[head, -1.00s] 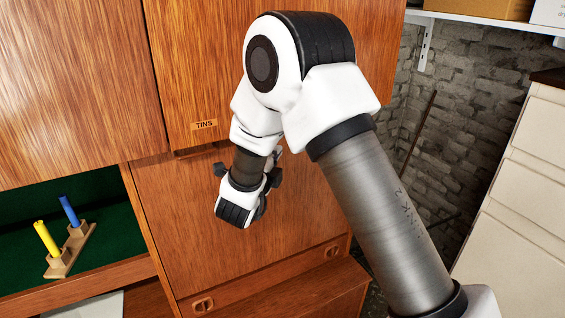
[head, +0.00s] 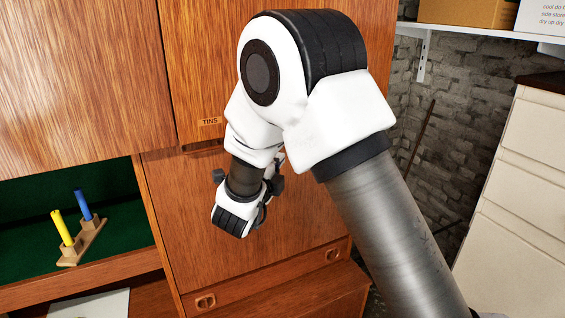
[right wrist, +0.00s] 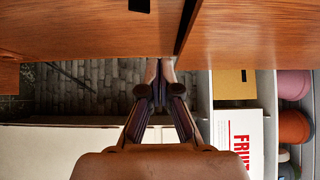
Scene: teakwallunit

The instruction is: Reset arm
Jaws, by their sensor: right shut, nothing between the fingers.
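My right arm reaches in from the lower right of the head view and bends over in front of the teak wall unit (head: 290,220). The right gripper, partly hidden behind its wrist, shows in the head view (head: 275,170) as small dark parts. In the right wrist view the right gripper (right wrist: 160,88) has its fingers together with nothing held. It is close to the unit's wood front, which fills the top of that view. My left gripper is not in view.
A wooden holder (head: 84,246) with a yellow stick (head: 62,228) and a blue stick (head: 82,205) stands in the green-lined niche at left. A cardboard box (head: 465,12) sits on a shelf at upper right. A cream cabinet (head: 525,200) stands at right.

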